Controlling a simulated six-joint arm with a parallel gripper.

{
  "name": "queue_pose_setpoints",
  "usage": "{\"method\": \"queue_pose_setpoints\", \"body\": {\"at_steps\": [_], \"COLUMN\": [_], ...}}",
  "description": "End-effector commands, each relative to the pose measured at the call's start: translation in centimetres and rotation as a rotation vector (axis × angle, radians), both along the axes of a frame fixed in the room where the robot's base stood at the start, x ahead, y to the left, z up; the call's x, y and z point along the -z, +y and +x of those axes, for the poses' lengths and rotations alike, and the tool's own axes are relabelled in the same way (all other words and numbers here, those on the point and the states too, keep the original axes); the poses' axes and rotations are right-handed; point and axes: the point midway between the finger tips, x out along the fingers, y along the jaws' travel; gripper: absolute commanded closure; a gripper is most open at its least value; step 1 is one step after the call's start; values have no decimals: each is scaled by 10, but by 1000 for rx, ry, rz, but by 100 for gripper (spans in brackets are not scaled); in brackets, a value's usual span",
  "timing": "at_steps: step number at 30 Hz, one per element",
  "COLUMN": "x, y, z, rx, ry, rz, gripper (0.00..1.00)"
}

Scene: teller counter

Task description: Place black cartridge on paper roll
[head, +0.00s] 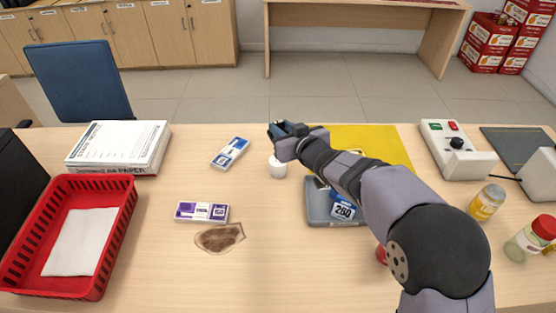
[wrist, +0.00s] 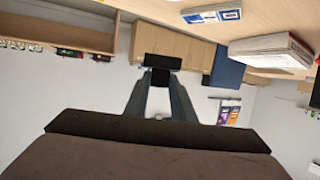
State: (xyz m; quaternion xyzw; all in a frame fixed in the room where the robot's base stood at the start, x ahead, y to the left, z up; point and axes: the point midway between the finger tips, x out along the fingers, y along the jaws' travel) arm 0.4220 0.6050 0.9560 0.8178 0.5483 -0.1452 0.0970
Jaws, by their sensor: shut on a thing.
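My gripper (head: 283,130) is over the back middle of the counter in the head view. It is shut on a small black cartridge (wrist: 161,62), which shows between the fingertips in the wrist view. In the head view the cartridge is hard to tell from the dark fingers. A short white roll (head: 277,169), which looks like the paper roll, stands upright on the counter just below and in front of the gripper in the picture. The height between gripper and roll is hard to judge. The wrist view does not show the roll.
A blue-and-white box (head: 230,153) lies left of the roll, a purple-and-white box (head: 202,212) and brown patch (head: 220,238) nearer. A grey tray (head: 316,208) is partly under my arm, by a yellow sheet (head: 385,143). A red basket (head: 115,240) and paper stack (head: 118,145) stand left.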

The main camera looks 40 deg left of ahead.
Motion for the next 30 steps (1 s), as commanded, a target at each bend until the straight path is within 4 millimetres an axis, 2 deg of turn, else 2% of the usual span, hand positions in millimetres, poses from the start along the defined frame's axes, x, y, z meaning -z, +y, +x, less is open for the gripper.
{"method": "queue_pose_setpoints", "body": {"at_steps": [7,18,26,30], "x": [6,56,62,73], "y": [0,0,1,0], "z": [0,0,0,0], "rx": [-6,-6,-6,-6], "ry": [1,2,0,2], "rz": [0,1,1,1], "gripper": [99,99,99,99]}}
